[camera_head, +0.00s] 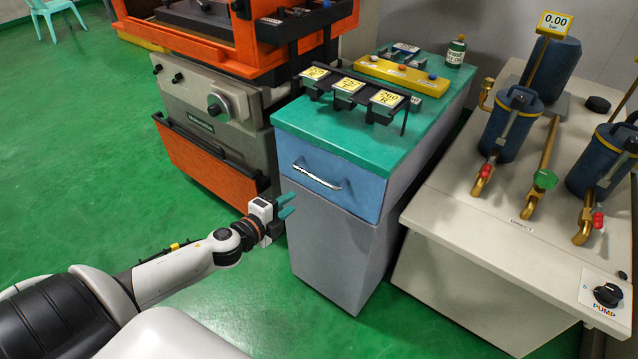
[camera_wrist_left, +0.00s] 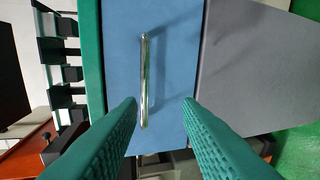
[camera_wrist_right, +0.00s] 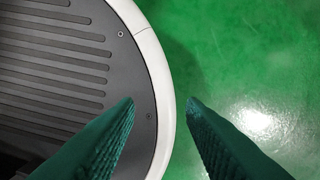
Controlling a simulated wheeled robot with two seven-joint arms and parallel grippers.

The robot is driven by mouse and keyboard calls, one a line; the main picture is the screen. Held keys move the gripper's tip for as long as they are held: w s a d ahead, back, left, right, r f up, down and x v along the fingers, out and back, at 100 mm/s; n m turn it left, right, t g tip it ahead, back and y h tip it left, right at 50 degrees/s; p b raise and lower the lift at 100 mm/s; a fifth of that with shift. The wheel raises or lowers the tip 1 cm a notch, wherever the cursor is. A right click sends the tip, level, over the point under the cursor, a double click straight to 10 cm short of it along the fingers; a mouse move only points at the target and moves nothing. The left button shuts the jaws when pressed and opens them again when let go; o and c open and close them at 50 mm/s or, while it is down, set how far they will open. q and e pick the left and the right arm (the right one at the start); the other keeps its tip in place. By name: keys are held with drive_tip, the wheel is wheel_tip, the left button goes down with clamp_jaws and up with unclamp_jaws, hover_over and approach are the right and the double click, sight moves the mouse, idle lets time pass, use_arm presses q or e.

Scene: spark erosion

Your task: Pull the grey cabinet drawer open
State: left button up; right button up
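The grey cabinet (camera_head: 330,252) has a blue drawer front (camera_head: 345,190) at its top, flush with the body and closed. A silver bar handle (camera_head: 316,177) crosses the drawer front. My left gripper (camera_head: 286,206) is open and empty, to the left of the drawer front and a little below the handle. In the left wrist view the handle (camera_wrist_left: 144,80) stands upright in the picture on the blue drawer front (camera_wrist_left: 175,60), ahead of and between the two green fingers (camera_wrist_left: 160,105). My right gripper (camera_wrist_right: 160,105) is open and empty over the floor and my base.
The cabinet's green top (camera_head: 310,122) bears a black rack (camera_head: 350,88) with yellow tags, a yellow block (camera_head: 405,75) and a small bottle (camera_head: 456,50). An orange and grey machine (camera_head: 215,160) stands left; a pump bench (camera_head: 470,225) stands right. Green floor is free in front.

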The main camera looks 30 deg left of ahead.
sight(318, 181)
use_arm(q)
drive_tip(key=shift+m+h, duration=0.3)
drive_tip(key=shift+m, duration=0.1)
drive_tip(key=x, duration=0.3)
drive_tip(key=r+x, duration=0.1)
drive_tip(key=x, duration=0.3)
drive_tip(key=r+x, duration=0.1)
drive_tip(key=x, duration=0.3)
drive_tip(key=shift+w+d+r+p, duration=0.15)
drive_tip(key=shift+w+d+p, duration=0.15)
drive_tip(key=shift+d+p, duration=0.1)
drive_tip(key=shift+w, duration=0.5)
use_arm(e)
drive_tip(key=shift+s+d+r, duration=0.15)
drive_tip(key=shift+s+r, duration=0.1)
drive_tip(key=shift+s, duration=0.05)
use_arm(q)
clamp_jaws()
use_arm(e)
drive_tip(key=shift+d, duration=0.25)
